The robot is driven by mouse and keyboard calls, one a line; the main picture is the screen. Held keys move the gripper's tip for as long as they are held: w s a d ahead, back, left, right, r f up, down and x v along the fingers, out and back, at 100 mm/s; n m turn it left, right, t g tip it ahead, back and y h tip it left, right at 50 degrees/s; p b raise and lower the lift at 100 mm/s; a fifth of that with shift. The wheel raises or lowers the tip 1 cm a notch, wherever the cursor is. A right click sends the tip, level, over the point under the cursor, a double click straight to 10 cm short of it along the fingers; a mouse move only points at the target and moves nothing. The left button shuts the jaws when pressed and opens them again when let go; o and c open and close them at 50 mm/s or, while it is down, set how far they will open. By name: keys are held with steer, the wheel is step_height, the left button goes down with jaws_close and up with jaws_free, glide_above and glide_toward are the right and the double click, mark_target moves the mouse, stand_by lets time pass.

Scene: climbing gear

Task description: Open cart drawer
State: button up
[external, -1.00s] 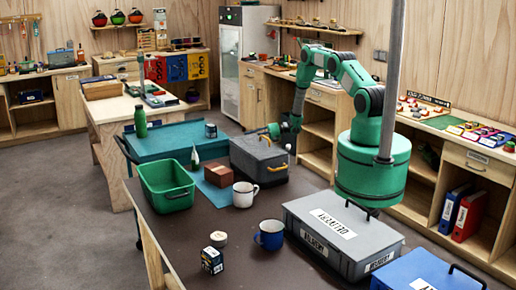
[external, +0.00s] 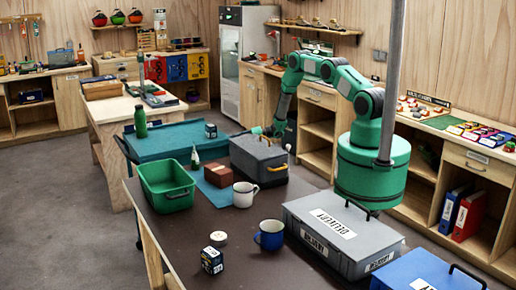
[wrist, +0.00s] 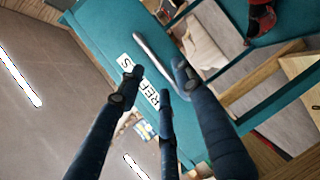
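The teal cart (external: 158,149), with a dark push handle at its left, stands beyond the brown table in the external view. In the wrist view, a teal front panel (wrist: 100,25) carries a white label (wrist: 128,64), partly covered by my fingers, and a long silver bar handle (wrist: 152,54). In the external view my gripper is low behind the grey toolbox, mostly hidden.
The grey toolbox (external: 259,160), green bin (external: 165,188), white mug (external: 244,194), and brown box (external: 219,174) crowd the table near my arm. A grey lidded case (external: 343,236) sits below my base. Wooden shelving (external: 318,130) runs along the right.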

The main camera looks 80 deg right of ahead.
steer(key=shift+x, duration=1.55)
jaws_close()
